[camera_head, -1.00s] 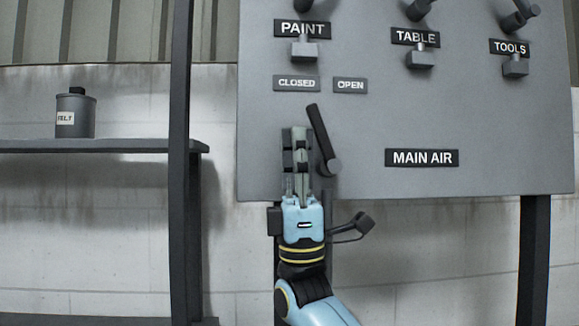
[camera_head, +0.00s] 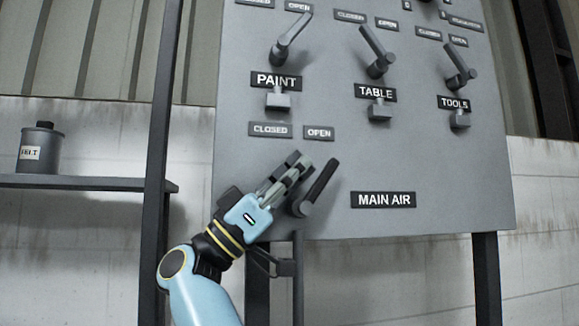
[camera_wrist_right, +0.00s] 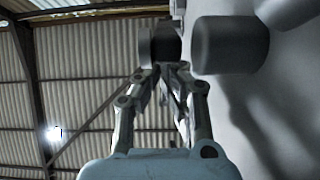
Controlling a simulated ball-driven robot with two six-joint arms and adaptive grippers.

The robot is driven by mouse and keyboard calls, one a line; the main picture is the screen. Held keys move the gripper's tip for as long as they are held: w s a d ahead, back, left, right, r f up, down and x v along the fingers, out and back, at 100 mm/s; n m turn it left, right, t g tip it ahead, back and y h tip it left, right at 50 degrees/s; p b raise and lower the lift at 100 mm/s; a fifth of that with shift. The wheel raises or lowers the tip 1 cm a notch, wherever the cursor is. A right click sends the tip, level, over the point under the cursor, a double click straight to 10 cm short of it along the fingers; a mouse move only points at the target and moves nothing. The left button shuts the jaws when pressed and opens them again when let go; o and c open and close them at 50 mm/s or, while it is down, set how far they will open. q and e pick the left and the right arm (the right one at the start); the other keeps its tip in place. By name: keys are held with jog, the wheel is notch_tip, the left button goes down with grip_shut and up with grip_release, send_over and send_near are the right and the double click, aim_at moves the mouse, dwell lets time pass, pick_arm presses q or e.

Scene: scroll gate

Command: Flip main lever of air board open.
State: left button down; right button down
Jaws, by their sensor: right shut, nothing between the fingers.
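The air board (camera_head: 420,140) is a grey panel with a MAIN AIR label (camera_head: 384,200). Its dark main lever (camera_head: 321,182) rises from a round hub (camera_head: 302,208) and leans up and right, below the OPEN label (camera_head: 319,133). The CLOSED label (camera_head: 270,130) is to its left. My right gripper (camera_head: 296,166) is shut and empty, just left of the lever and tilted much the same way. I cannot tell whether they touch. In the right wrist view the shut fingers (camera_wrist_right: 162,48) are beside a grey cylinder (camera_wrist_right: 230,45). My left gripper is out of view.
PAINT (camera_head: 290,40), TABLE (camera_head: 377,52) and TOOLS (camera_head: 460,66) levers are higher on the board, with small square knobs below them. A dark post (camera_head: 160,150) and a shelf (camera_head: 80,183) with a FELT can (camera_head: 40,148) stand at left.

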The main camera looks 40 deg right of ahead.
jog(key=shift+s+d, duration=0.15)
jog(key=shift+d, duration=0.1)
dwell(0.5)
notch_tip(320, 180, up, 10)
dwell(0.6)
dwell(0.5)
